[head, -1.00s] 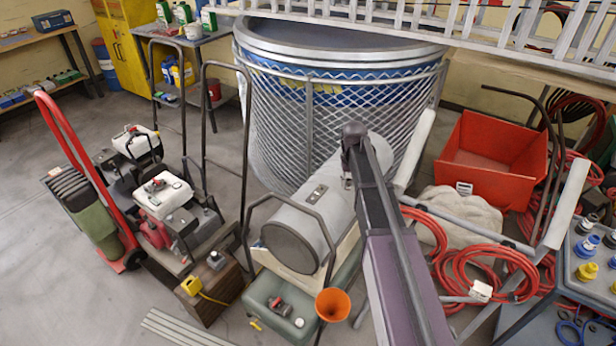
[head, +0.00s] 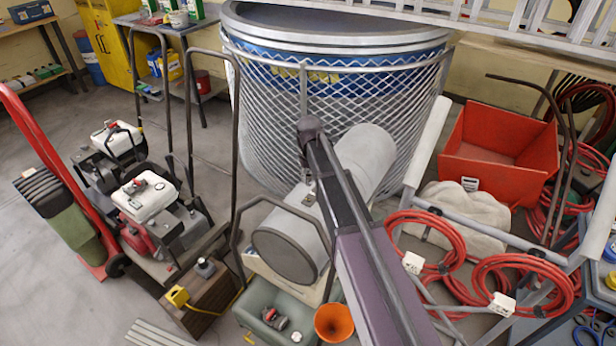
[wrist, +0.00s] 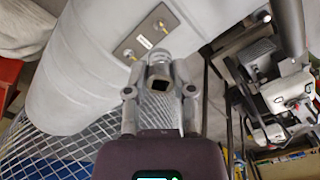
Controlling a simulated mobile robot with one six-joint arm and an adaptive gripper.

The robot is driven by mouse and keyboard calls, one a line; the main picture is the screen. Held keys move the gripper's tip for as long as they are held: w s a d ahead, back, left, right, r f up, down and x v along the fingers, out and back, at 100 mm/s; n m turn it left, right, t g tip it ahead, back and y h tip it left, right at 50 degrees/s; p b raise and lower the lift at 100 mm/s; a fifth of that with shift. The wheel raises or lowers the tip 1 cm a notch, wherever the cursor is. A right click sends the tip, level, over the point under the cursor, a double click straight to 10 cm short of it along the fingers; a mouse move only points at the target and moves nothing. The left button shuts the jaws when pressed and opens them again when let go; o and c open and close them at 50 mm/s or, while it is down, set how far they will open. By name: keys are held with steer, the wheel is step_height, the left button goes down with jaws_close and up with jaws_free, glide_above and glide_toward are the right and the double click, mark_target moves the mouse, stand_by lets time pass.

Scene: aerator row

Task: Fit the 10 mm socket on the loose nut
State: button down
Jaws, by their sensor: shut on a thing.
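In the wrist view my gripper (wrist: 160,92) is shut on a grey metal socket (wrist: 159,68), whose dark square hole faces the camera. Beyond it, a brown plate (wrist: 146,38) on a grey cylinder (wrist: 95,70) carries two small brassy fittings, one at the upper right (wrist: 160,25) and one at the lower left (wrist: 128,55), with a white label between them. The socket's far end overlaps the plate's lower edge in the picture; I cannot tell whether it touches. Which fitting is the loose nut is unclear. In the head view my arm hides the gripper and socket.
The cylinder (head: 285,250) lies before a large mesh-caged tank (head: 330,110). Engine machines (head: 145,195) stand at left. An orange funnel (head: 333,322) and green case (head: 275,305) sit in front. Red hoses (head: 430,240) and a red bin (head: 500,150) are at right.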

mark_target(309, 198)
steer(key=shift+f+b, duration=0.3)
steer(key=shift+f+b, duration=3.15)
steer(key=shift+w+f, duration=0.1)
steer(key=shift+f, duration=0.1)
steer(key=shift+r, duration=0.1)
steer(key=shift+r, duration=0.15)
steer(key=shift+r+p, duration=1.55)
steer(key=shift+p, duration=0.05)
steer(key=shift+f, duration=0.1)
steer(key=shift+s+f+b, duration=0.2)
steer(key=shift+f+b, duration=0.5)
steer(key=shift+b, duration=0.1)
